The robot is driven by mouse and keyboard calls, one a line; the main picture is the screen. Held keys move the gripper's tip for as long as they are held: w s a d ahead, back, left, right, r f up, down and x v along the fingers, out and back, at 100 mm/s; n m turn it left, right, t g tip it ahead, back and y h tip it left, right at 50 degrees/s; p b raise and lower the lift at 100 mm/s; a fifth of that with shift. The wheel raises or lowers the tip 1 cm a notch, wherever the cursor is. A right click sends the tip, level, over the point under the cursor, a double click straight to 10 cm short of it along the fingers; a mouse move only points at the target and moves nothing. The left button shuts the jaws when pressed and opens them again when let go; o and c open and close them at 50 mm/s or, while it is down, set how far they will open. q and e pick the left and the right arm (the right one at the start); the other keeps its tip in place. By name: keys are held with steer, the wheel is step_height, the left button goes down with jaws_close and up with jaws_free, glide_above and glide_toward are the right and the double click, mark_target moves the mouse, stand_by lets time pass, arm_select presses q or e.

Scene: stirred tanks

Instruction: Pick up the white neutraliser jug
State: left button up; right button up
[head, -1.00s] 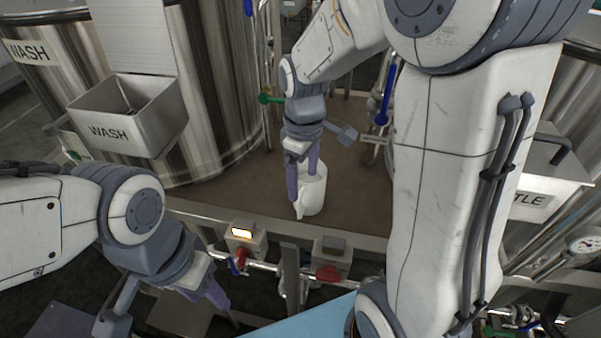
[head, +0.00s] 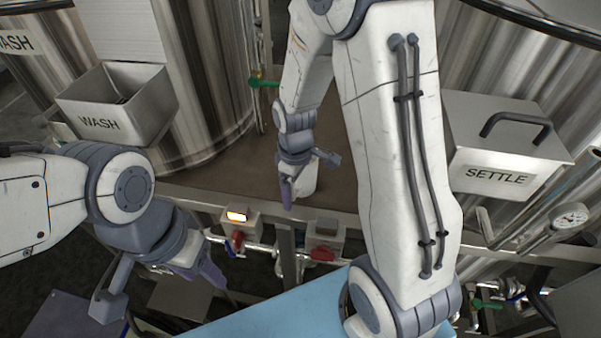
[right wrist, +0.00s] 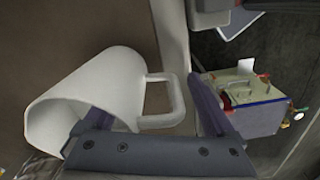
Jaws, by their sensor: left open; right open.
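The white jug (head: 308,181) stands on the brown shelf, partly hidden behind my right gripper (head: 287,192) in the head view. In the right wrist view the jug (right wrist: 85,88) fills the left side, its opening toward the lower left and its loop handle (right wrist: 176,97) pointing right. My right gripper (right wrist: 153,108) is open there, with the handle showing between its two fingers; the left finger overlaps the jug body. I cannot tell whether either finger touches it. My left gripper (head: 203,272) is open and empty at the lower left, well away from the jug.
A WASH tray (head: 140,112) hangs on the steel tank at left. A SETTLE box (head: 480,155) stands at right. The shelf (head: 225,168) left of the jug is clear.

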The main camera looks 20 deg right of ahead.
jaws_close()
steer(key=shift+r, duration=0.15)
stand_by(0.4)
